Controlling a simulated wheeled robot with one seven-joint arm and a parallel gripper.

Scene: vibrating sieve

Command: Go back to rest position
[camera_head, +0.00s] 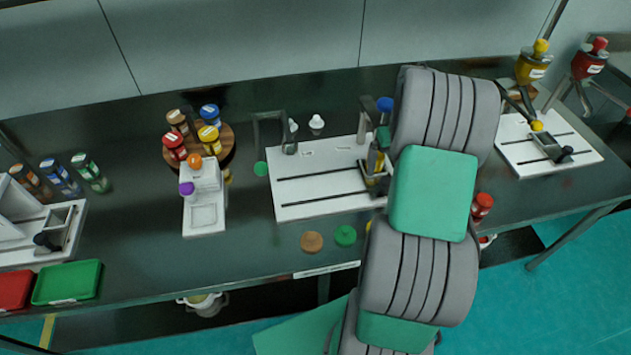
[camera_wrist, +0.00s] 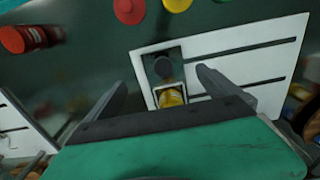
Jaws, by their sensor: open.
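My gripper (camera_wrist: 160,78) shows in the wrist view with its two fingers apart and nothing held between them. Past the fingers is a white slotted plate (camera_wrist: 245,45), with a small dark holder and a yellow-topped item (camera_wrist: 171,97) on it. The gap between fingers and plate is hard to judge. In the head view my grey and green arm reaches over the bench, right of the middle white plate (camera_head: 290,212). It hides most of my gripper and part of that plate's right end.
The dark bench (camera_head: 270,255) carries a round wooden rack (camera_head: 226,160) of jars, a small white machine (camera_head: 204,215), green (camera_head: 68,283) and red (camera_head: 12,290) trays, and a right-hand white plate (camera_head: 585,160). A red-capped jar (camera_head: 482,205) stands close to my arm. Loose lids lie along the front.

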